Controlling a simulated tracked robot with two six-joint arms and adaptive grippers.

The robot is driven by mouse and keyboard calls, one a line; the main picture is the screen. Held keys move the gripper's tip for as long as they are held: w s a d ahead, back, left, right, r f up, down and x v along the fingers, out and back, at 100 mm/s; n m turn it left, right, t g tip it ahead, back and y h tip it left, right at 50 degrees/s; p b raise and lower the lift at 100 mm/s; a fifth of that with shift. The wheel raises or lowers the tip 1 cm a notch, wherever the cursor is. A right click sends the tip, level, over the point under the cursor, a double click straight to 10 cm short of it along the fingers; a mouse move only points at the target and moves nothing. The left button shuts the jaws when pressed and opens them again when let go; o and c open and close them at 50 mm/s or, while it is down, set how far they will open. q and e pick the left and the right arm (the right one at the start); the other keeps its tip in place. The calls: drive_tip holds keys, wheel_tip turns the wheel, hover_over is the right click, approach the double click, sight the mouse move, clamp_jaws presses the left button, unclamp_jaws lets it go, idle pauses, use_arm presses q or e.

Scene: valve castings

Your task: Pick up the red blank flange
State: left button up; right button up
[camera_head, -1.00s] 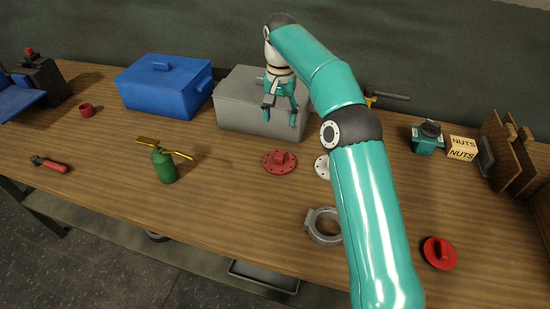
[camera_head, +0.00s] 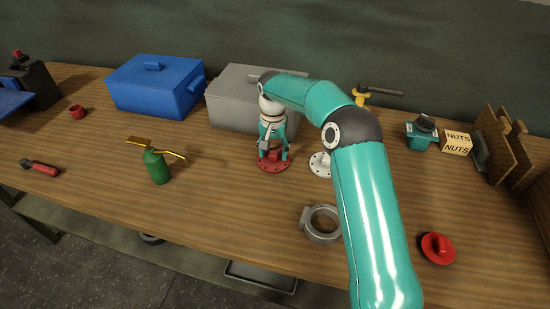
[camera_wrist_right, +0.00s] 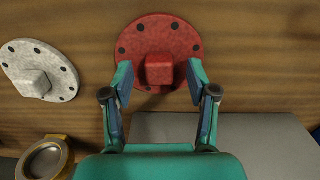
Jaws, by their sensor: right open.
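The red blank flange (camera_head: 273,166) lies flat on the wooden bench, in front of the grey box. It is a round disc with bolt holes and a block-shaped raised grip in its middle. In the right wrist view the red flange (camera_wrist_right: 153,40) fills the upper middle, with its block between the fingers. My right gripper (camera_head: 273,155) is open and points down over the flange; in the wrist view its fingertips (camera_wrist_right: 160,74) stand on either side of the block, with gaps showing. My left gripper is in no view.
A white flange (camera_head: 320,164) lies close to the right, partly behind my arm. The grey box (camera_head: 235,103) stands just behind. A grey ring (camera_head: 308,232), a green oil can (camera_head: 156,168), a blue box (camera_head: 155,88) and another red round part (camera_head: 437,248) are around.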

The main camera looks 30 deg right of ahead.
drive_tip(key=shift+f, duration=0.4)
clamp_jaws()
drive_tip(key=shift+w+r, duration=0.1)
drive_tip(key=shift+r, duration=0.15)
